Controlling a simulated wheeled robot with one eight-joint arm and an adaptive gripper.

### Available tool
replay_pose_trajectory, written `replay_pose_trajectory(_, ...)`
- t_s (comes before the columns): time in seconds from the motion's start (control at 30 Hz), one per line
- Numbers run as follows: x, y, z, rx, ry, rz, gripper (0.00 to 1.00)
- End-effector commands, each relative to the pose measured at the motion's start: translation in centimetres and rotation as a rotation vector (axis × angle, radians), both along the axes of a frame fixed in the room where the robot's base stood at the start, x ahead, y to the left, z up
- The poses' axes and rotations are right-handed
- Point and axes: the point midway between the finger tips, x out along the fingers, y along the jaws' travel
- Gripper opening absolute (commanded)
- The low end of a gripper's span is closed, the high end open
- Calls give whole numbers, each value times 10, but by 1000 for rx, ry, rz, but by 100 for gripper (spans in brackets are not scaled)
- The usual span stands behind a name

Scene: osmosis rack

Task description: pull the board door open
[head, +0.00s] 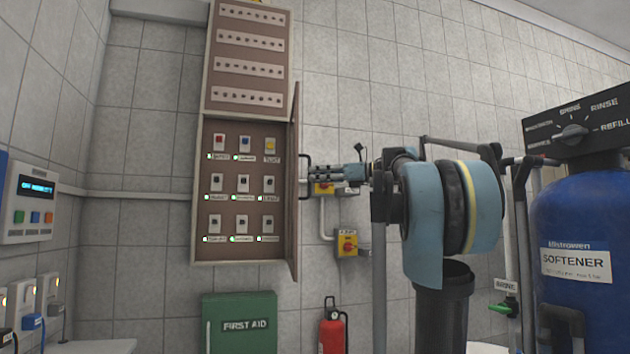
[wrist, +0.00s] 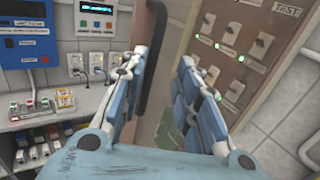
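The board (head: 200,215) is a tall beige-framed brown cabinet on the tiled wall in the head view, with rows of labelled switches in its lower part. Its door (head: 294,190) stands swung out on the right side, seen nearly edge-on, so the switches are exposed. A dark bar, probably the handle (head: 305,172), shows beside the door's outer face. My gripper (head: 318,172) is just right of it; contact cannot be told. In the wrist view the fingers of my gripper (wrist: 168,50) are apart, with a beige surface behind the gap. The switch panel (wrist: 245,55) is at the right.
A yellow-and-red switch box (head: 347,243) is below my arm. A green first aid box (head: 240,325) and a red extinguisher (head: 332,332) are low on the wall. A blue softener tank (head: 585,225) stands right. A wall controller (head: 32,200) is left.

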Motion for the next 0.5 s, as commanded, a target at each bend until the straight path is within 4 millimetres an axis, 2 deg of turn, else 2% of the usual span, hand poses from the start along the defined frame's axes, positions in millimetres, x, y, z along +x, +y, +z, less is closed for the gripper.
replay_pose_trajectory(0.5,-20,-68,-1,0,1,-2,29)
